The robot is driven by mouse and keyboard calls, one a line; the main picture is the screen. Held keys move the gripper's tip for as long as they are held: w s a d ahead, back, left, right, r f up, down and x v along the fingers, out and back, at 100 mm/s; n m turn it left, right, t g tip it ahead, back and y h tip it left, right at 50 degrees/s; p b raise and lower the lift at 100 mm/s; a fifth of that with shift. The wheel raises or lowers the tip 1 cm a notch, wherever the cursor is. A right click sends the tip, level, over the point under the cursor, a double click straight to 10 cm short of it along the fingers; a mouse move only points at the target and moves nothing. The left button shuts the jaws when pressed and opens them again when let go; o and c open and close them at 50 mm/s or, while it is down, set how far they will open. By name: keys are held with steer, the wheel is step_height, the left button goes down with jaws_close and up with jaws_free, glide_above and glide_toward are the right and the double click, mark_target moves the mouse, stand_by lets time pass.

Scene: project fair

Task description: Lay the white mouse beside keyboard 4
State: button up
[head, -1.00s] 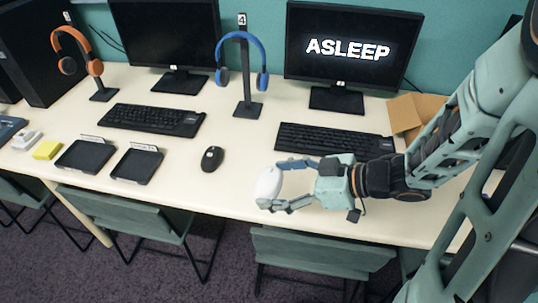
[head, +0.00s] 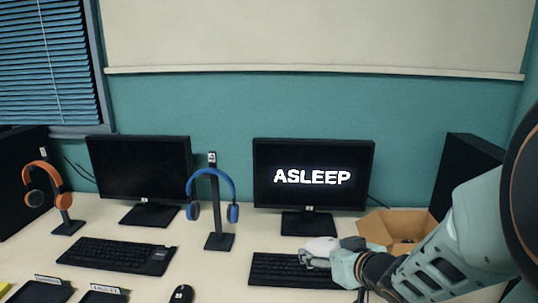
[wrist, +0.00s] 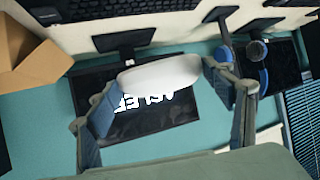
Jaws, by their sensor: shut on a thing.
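My gripper (head: 318,256) is shut on the white mouse (head: 320,244), in front of the right monitor. In the wrist view the mouse (wrist: 160,74) spans between the two fingers of my gripper (wrist: 168,88). In the head view my gripper and the mouse cover the right end of the right black keyboard (head: 280,270). Another black keyboard (head: 116,255) lies in front of the left monitor. I cannot read a number on either keyboard; a tag with a 4 (head: 212,158) tops the headphone stand between the monitors.
The right monitor (head: 313,205) reads ASLEEP; the left monitor (head: 140,180) is dark. Blue headphones (head: 233,212) hang on the stand. A black mouse (head: 181,294) lies near the picture's bottom edge. An open cardboard box (head: 400,225) stands at the right. Bare table (head: 205,265) separates the keyboards.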

mark_target(326, 248)
step_height(326, 248, up, 20)
steer(key=p, duration=1.9)
steer(key=shift+a, duration=0.15)
